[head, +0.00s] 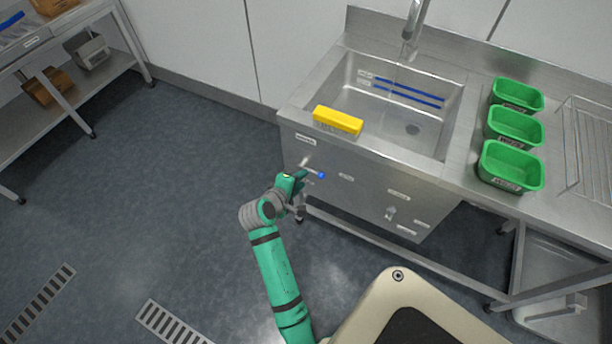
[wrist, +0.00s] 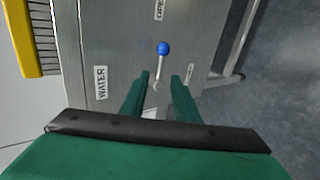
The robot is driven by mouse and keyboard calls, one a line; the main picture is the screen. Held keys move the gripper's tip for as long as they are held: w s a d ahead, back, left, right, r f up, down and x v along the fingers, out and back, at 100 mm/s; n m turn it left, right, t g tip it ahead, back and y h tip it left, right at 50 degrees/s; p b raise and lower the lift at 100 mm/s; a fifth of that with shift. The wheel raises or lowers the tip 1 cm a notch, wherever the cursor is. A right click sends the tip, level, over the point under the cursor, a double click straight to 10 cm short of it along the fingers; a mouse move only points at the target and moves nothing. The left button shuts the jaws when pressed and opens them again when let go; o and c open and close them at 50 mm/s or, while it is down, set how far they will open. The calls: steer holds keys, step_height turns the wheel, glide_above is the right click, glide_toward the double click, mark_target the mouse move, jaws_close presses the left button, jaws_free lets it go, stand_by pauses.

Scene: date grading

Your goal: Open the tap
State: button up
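The tap lever has a thin metal shaft and a blue knob (head: 321,175) on the front panel of the steel sink unit, left of its middle. In the wrist view the blue knob (wrist: 163,48) and its shaft show just beyond my fingers. My gripper (head: 300,177) is at the lever. In the wrist view its two green fingers (wrist: 160,82) stand apart with the shaft between them, and neither finger clearly touches it. The lever's pivot is partly hidden in the head view. The spout (head: 411,30) stands over the sink basin (head: 340,100).
Green tubs (head: 512,166) and a wire rack (head: 590,140) stand on the counter to the right. A shelf unit (head: 120,70) is at the far left. The floor between is clear.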

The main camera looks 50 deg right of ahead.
steer(key=shift+v, duration=1.6)
